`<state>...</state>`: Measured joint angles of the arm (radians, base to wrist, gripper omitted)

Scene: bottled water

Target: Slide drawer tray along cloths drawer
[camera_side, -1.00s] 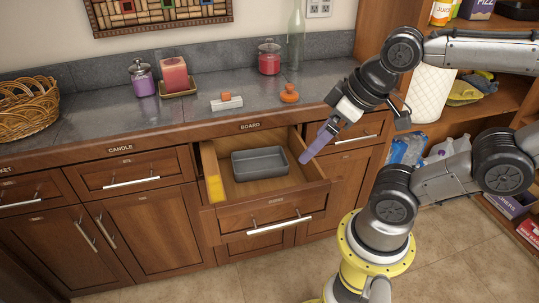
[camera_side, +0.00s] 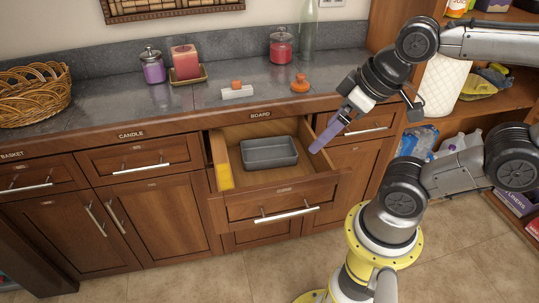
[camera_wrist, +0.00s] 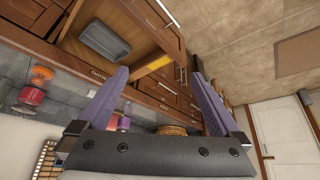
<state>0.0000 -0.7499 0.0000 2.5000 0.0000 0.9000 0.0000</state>
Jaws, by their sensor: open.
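The grey drawer tray (camera_side: 269,153) lies flat inside an open wooden drawer (camera_side: 284,208), towards its back and middle. The label above this drawer reads BOARD. A yellow cloth (camera_side: 224,177) lies along the drawer's left side. My gripper (camera_side: 316,150) hangs over the drawer's right side wall, right of the tray, with purple fingers. It appears apart from the tray. In the wrist view the fingers of my gripper (camera_wrist: 163,78) are spread with nothing between them. The tray (camera_wrist: 104,40) shows there at the upper left, and the yellow cloth (camera_wrist: 153,65) beyond the fingertips.
The counter above holds an orange-knobbed white block (camera_side: 237,91), an orange stopper-like object (camera_side: 300,84), a red jar (camera_side: 281,47), a candle (camera_side: 186,62), a purple jar (camera_side: 152,67) and a wicker basket (camera_side: 35,95). Shelves stand at the right. The drawer floor around the tray is mostly bare.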

